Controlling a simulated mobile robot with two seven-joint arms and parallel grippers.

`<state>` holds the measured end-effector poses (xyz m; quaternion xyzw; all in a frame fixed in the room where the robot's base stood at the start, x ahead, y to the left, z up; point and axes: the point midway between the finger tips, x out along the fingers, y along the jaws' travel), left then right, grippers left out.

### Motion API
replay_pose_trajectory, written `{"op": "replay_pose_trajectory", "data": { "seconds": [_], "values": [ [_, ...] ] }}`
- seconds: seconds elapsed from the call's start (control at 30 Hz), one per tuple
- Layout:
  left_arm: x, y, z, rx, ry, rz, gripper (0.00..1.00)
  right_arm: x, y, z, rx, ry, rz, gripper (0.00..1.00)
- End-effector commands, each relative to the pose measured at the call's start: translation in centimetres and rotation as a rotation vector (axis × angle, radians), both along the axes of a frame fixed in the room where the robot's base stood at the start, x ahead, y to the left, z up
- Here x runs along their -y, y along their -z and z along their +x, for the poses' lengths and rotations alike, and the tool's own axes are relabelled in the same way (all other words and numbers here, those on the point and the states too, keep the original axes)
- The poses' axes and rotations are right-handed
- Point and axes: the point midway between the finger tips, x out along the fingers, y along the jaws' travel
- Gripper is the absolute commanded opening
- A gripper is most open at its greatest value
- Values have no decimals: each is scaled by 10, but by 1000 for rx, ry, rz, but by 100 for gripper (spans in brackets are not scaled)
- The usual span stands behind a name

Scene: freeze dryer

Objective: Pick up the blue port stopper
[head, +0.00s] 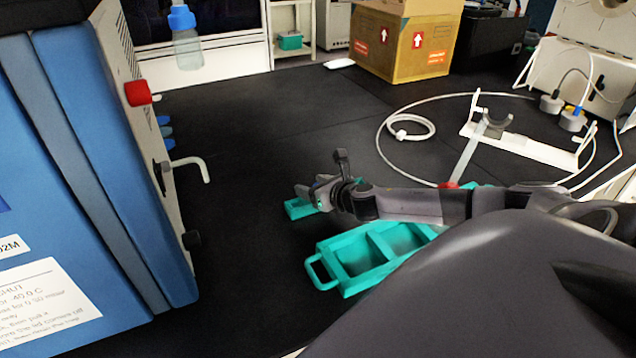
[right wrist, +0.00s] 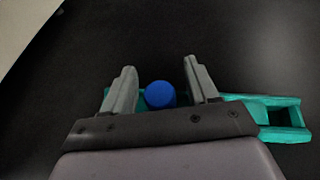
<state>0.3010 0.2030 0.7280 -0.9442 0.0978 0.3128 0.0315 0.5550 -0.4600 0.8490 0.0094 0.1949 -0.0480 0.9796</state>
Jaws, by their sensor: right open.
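My right gripper (head: 318,192) is open over the black bench, with its arm coming in from the right in the head view. In the right wrist view its two grey fingers (right wrist: 159,68) are spread apart. The round blue stopper (right wrist: 160,95) shows in the gap between them, apart from both fingers in the picture. A teal holder (right wrist: 285,117) lies behind and beside it; part of this holder is covered by the gripper. In the head view a teal piece (head: 299,209) shows under the gripper, and I cannot make out the stopper there. My left gripper is not in view.
A teal caddy (head: 322,250) with compartments stands just in front of the right gripper. The blue freeze dryer (head: 120,190), with side valves, fills the left. A white stand (head: 540,145) and looped tubing lie right; a cardboard box (head: 405,45) stands behind.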

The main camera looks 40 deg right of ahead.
Motion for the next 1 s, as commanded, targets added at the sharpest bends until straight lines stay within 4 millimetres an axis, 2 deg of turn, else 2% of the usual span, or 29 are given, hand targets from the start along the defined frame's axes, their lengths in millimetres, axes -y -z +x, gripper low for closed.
{"op": "replay_pose_trajectory", "data": {
  "seconds": [0.23, 0.4, 0.43, 0.77, 1.0],
  "values": [
    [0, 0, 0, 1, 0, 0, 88, 0, 1, 1, -1, -1, 0, 59],
    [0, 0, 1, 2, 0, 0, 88, 0, 0, 0, 0, -1, 0, 3],
    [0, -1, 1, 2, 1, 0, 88, 0, 0, 0, 0, -1, 0, 0],
    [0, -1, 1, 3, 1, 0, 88, 0, -1, 0, 0, 0, 0, 0],
    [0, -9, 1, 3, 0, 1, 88, 0, -21, 1, 4, -3, -1, 0]
  ]
}}
